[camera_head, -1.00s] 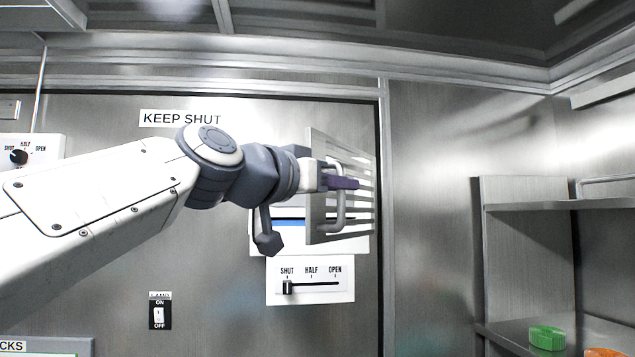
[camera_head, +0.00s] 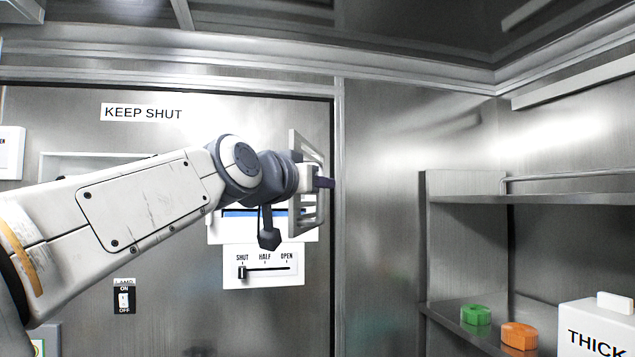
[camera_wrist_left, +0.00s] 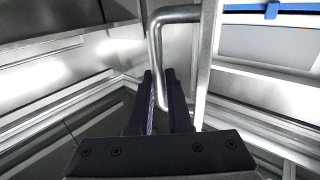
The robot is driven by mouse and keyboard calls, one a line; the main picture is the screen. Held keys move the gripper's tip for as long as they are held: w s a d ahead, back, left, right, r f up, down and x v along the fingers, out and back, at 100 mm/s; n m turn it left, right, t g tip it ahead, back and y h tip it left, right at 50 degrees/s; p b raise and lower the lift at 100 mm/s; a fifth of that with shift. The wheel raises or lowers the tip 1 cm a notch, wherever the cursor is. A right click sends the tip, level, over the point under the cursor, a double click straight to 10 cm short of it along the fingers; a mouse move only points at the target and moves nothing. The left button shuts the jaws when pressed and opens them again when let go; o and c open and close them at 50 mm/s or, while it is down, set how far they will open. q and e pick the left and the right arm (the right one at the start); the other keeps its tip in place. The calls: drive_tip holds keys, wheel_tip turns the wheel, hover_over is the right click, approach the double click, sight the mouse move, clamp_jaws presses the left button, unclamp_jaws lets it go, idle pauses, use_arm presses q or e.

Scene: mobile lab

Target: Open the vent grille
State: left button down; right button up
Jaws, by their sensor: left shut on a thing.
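The vent grille (camera_head: 294,190) is a pale slatted panel, swung well out from the wall and seen nearly edge-on in the head view. Its near, left edge looks taller than its far edge. Behind it is the white vent surround with a blue strip (camera_head: 240,213), partly hidden by my wrist. My left gripper (camera_head: 325,183) is at the grille, its dark fingers showing on the right side. In the left wrist view the fingers (camera_wrist_left: 161,78) are shut on the grille's bent metal handle (camera_wrist_left: 156,45). My right gripper is not in view.
A SHUT/HALF/OPEN slider panel (camera_head: 286,276) sits just below the vent, its knob at SHUT. A lamp switch (camera_head: 124,298) and a KEEP SHUT sign (camera_head: 143,112) are on the same wall. A metal shelf unit (camera_head: 436,235) with green and orange items stands right.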

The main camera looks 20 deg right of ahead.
use_arm(q)
drive_tip(key=shift+a, duration=0.1)
drive_tip(key=c, duration=1.1)
unclamp_jaws()
drive_tip(key=shift+w, duration=0.1)
drive_tip(key=shift+a, duration=0.1)
drive_tip(key=shift+b+v, duration=2.85)
drive_tip(key=shift+v, duration=2.4)
